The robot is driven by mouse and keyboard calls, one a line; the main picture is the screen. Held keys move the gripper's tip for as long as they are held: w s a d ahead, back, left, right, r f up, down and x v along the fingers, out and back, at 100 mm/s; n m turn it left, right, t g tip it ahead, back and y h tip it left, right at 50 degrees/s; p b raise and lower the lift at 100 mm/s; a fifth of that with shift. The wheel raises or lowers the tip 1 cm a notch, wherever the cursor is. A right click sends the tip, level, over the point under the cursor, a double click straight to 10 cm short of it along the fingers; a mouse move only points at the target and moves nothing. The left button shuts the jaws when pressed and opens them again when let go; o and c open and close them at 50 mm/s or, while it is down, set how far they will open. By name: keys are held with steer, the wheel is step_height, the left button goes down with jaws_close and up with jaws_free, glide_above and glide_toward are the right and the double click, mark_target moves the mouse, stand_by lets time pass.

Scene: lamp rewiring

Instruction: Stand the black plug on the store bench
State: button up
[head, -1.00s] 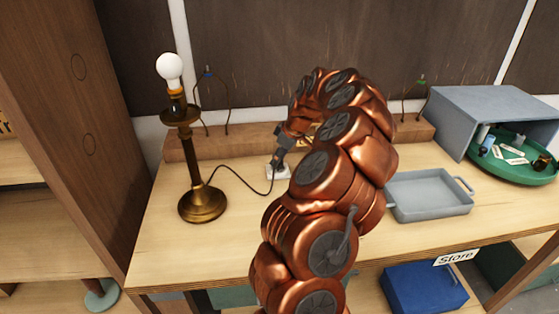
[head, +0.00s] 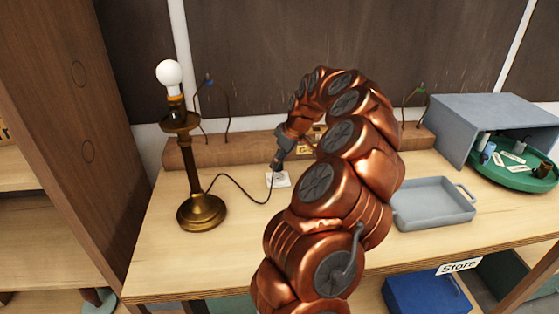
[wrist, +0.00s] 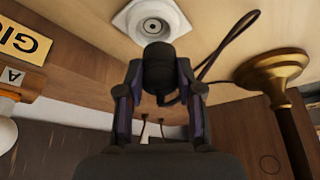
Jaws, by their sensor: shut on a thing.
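The black plug (wrist: 158,70) is between the two fingers of my gripper (wrist: 157,85) in the wrist view, shut on it. Its end faces a white socket plate (wrist: 151,22), whose round hole is uncovered, so the plug is out of it. In the head view my gripper (head: 280,157) is just above the plate (head: 278,180); the plug there is small and dark. A dark cord (head: 238,185) runs from the brass lamp (head: 201,211) to the plug. A "Store" label (head: 458,267) is at the bench's front right; which surface it names is unclear.
The lamp with a white bulb (head: 170,73) stands left of my gripper. A grey tray (head: 432,203), a grey box (head: 495,118) and a green round tray (head: 520,177) are at right. A blue box (head: 425,290) sits below the bench. The bench front is largely clear.

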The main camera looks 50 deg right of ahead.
steer(key=shift+s+a+f+b, duration=0.2)
steer(key=shift+s+a+b, duration=3.25)
steer(key=shift+b, duration=0.6)
steer(key=shift+s+a+r+b, duration=0.1)
steer(key=shift+s+a+b, duration=0.8)
steer(key=shift+a, duration=0.2)
steer(key=shift+s+a+r+b, duration=0.1)
steer(key=shift+s+a+b, duration=0.8)
steer(key=shift+a, duration=0.15)
steer(key=shift+f, duration=0.15)
steer(key=shift+f+b, duration=2.05)
steer(key=shift+f, duration=0.2)
steer(key=shift+f+b, duration=0.4)
steer(key=o, duration=1.2)
steer(key=shift+r, duration=0.15)
steer(key=v, duration=1.1)
steer(key=shift+s+r, duration=0.2)
steer(key=shift+r, duration=0.15)
